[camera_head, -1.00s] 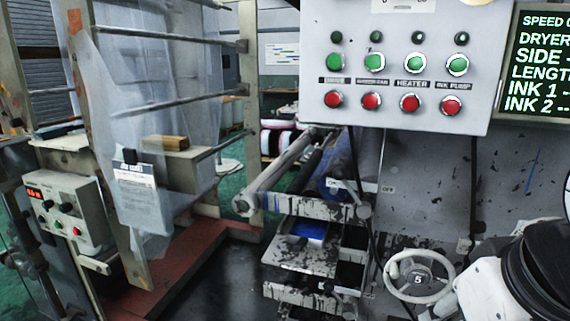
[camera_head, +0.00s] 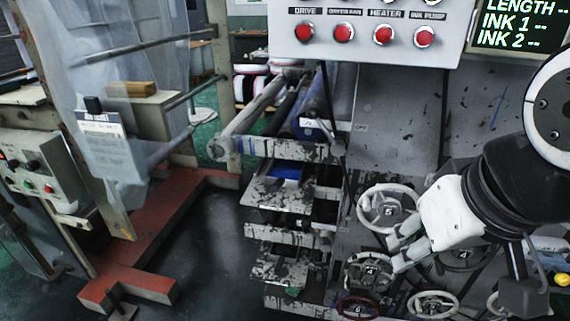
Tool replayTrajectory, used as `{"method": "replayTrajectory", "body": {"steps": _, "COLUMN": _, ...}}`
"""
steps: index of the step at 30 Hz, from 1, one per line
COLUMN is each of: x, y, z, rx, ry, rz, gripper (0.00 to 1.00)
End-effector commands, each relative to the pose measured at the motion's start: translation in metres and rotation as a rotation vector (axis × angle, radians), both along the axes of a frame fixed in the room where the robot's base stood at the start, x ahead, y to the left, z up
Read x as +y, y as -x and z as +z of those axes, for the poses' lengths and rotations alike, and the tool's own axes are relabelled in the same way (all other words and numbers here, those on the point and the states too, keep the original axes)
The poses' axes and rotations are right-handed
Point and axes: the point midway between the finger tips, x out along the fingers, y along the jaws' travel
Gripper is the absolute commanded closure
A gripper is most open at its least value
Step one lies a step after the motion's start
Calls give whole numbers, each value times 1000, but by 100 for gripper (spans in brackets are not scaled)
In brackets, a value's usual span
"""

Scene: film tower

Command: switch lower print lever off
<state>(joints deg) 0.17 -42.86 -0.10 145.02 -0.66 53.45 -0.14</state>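A thin dark lever (camera_head: 331,105) hangs on the grey press frame, just right of the rollers. My gripper (camera_head: 393,254) is at the right, below and right of the lever, in front of the handwheels. Its two pale fingers are apart, pointing left, with nothing visible between them.
Several handwheels, including a white one marked 5 (camera_head: 372,222), crowd around my gripper. A button panel (camera_head: 345,47) overhangs above. Stacked ink-stained trays (camera_head: 278,197) stand left of the wheels. A red floor frame (camera_head: 165,220) lies farther left, with dark floor between.

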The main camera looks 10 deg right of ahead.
Motion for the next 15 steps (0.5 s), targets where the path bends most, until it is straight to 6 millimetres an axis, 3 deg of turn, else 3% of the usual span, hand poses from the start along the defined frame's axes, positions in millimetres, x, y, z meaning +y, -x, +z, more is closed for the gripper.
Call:
{"method": "replayTrajectory", "body": {"steps": 1, "x": 0, "y": 0, "z": 0, "rx": 1, "ry": 0, "rz": 0, "gripper": 84}}
{"method": "replayTrajectory", "body": {"steps": 3, "x": 0, "y": -2, "z": -3, "rx": 10, "ry": 3, "rz": 3, "gripper": 100}}
{"method": "replayTrajectory", "body": {"steps": 8, "x": -4, "y": -16, "z": -26, "rx": 83, "ry": 40, "rz": 24, "gripper": 100}}
{"method": "replayTrajectory", "body": {"steps": 15, "x": -16, "y": -54, "z": -86, "rx": 281, "ry": 176, "rz": 77, "gripper": 100}}
